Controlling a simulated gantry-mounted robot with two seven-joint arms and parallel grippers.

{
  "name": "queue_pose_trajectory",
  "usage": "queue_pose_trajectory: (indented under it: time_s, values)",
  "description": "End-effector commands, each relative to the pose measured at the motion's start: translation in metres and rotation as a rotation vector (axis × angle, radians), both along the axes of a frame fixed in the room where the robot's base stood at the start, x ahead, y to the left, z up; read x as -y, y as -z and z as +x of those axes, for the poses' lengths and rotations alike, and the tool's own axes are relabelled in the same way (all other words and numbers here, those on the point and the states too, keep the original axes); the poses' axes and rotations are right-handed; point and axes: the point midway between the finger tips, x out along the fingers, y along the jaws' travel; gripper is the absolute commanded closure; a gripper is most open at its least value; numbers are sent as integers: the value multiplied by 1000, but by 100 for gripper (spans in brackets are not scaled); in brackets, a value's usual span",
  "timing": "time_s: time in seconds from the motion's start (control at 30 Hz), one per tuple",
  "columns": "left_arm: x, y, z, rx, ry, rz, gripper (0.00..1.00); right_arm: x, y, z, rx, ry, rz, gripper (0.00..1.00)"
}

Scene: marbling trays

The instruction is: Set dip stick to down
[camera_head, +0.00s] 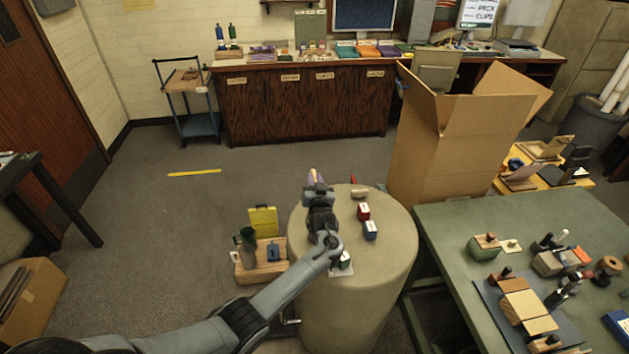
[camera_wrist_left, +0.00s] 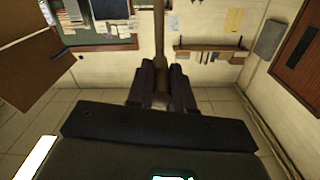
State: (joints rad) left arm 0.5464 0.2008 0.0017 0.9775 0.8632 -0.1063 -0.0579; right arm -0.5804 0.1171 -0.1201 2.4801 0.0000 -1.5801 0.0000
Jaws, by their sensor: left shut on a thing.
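My left gripper (camera_head: 316,186) is above the far left part of the round, cloth-covered table (camera_head: 385,255). In the left wrist view its dark fingers (camera_wrist_left: 162,86) are shut on a thin brown stick, which I take to be the dip stick (camera_wrist_left: 159,38). The stick points straight out beyond the fingertips. In the head view only a small pale tip (camera_head: 312,172) shows past the gripper; the rest is hidden. I cannot tell if the stick touches anything. My right gripper is not in view.
On the round table are a red block (camera_head: 363,211), a blue block (camera_head: 370,230) and a small tan piece (camera_head: 360,193). A wooden crate (camera_head: 262,271) with a yellow case is at left. A tall cardboard box (camera_head: 440,160) and a cluttered green table (camera_head: 460,235) are at right.

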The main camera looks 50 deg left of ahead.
Motion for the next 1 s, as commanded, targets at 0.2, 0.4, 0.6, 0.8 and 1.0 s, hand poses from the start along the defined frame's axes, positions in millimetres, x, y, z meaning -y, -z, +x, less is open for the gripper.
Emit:
queue_pose_trajectory:
  time_s: [0.2,0.4,0.6,0.8,1.0]
  values:
    - [0,0,0,0,-1,0,55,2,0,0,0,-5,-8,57]
    - [0,-1,0,0,0,0,54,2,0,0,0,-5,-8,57]
    - [4,-1,-2,1,0,1,54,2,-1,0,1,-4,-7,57]
    - [24,0,-16,0,2,-2,54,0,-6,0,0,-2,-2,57]
    - [54,0,-35,1,3,-2,54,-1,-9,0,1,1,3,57]
